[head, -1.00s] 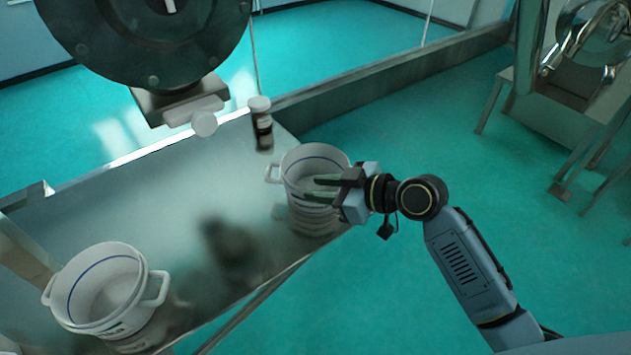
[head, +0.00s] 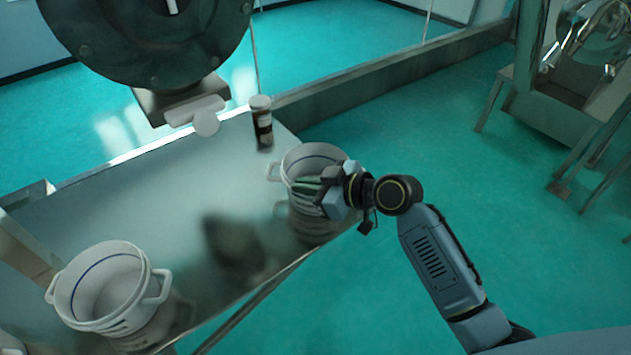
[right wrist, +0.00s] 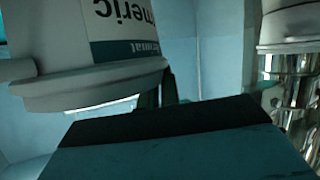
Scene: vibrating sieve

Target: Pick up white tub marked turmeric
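The white tub (head: 308,220) stands near the right end of the table, with a blue line inside its rim and a handle on its left. In the right wrist view the tub (right wrist: 85,50) appears upside down, with letters ending in "meric" on its label. My right gripper (head: 308,187) is at the near right side of its rim, and hides the right handle. Its dark fingers (right wrist: 158,95) show a narrow gap and look open; whether they touch the tub is unclear. My left gripper is not in view.
A second white tub (head: 105,290) stands at the table's near left. A brown bottle with a white cap (head: 262,125) stands behind the right tub. A large dark round machine part (head: 145,40) hangs over the table's back. The table (head: 160,195) is clear between the tubs.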

